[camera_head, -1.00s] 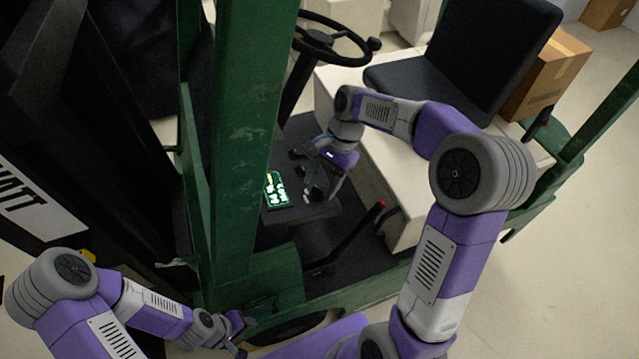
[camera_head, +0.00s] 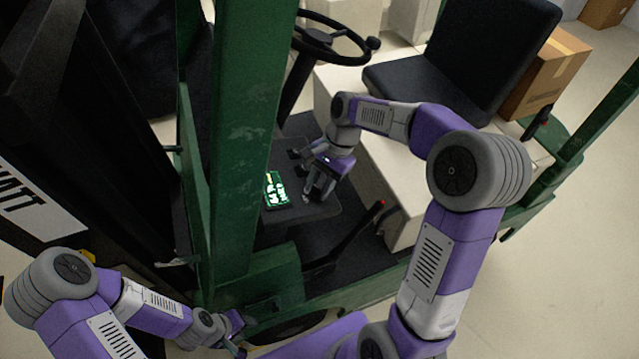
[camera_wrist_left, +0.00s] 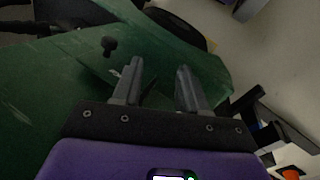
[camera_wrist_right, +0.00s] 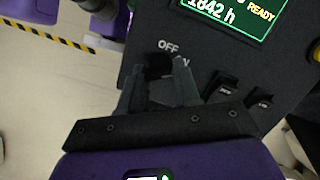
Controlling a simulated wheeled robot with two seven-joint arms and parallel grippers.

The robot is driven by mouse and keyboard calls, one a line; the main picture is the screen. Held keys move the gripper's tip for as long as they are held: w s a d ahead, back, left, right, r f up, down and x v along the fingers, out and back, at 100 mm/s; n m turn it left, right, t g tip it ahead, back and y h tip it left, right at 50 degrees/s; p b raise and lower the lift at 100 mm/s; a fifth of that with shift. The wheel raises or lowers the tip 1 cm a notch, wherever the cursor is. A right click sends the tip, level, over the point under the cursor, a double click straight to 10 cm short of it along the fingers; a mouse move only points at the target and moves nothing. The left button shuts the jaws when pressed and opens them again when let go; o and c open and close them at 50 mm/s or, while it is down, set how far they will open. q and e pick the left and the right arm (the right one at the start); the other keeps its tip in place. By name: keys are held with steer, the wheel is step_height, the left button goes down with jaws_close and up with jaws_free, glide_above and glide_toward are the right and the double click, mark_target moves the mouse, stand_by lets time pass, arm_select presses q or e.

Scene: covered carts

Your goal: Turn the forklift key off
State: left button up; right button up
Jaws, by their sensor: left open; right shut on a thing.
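The key (camera_wrist_right: 158,66) is a small dark block on the black dash panel, just below the "OFF" lettering, in the right wrist view. My right gripper (camera_wrist_right: 159,84) has its fingers on either side of it and is shut on it. The key's exact angle is hard to tell. In the head view my right gripper (camera_head: 314,188) reaches down to the dash, and its fingers hide the key. The lit green display (camera_wrist_right: 238,12) reads "READY" and "1842 h". My left gripper (camera_head: 237,335) is open and empty beside the green forklift body, low in the head view.
Dark switches (camera_wrist_right: 222,86) sit on the panel right of the key. The steering wheel (camera_head: 318,40) and black seat (camera_head: 462,55) are behind. A green mast post (camera_head: 243,130) stands left of the dash. A red-tipped lever (camera_head: 350,235) rises in front.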

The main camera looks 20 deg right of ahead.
steer(key=shift+n, duration=0.3)
steer(key=shift+w+r+n+p, duration=0.1)
steer(key=shift+n+p, duration=0.4)
steer(key=shift+n, duration=0.5)
steer(key=n, duration=0.2)
steer(key=shift+a+n+g+h+p, duration=0.1)
steer(key=shift+n+g+h+p, duration=0.2)
steer(key=shift+g+p, duration=0.1)
steer(key=n, duration=0.3)
steer(key=shift+n+h, duration=0.3)
steer(key=shift+a+n+h+p, duration=0.1)
steer(key=shift+n+h+p, duration=0.25)
steer(key=shift+n, duration=1.15)
steer(key=shift+g, duration=0.3)
steer(key=o, duration=1.1)
steer(key=shift+c, duration=0.2)
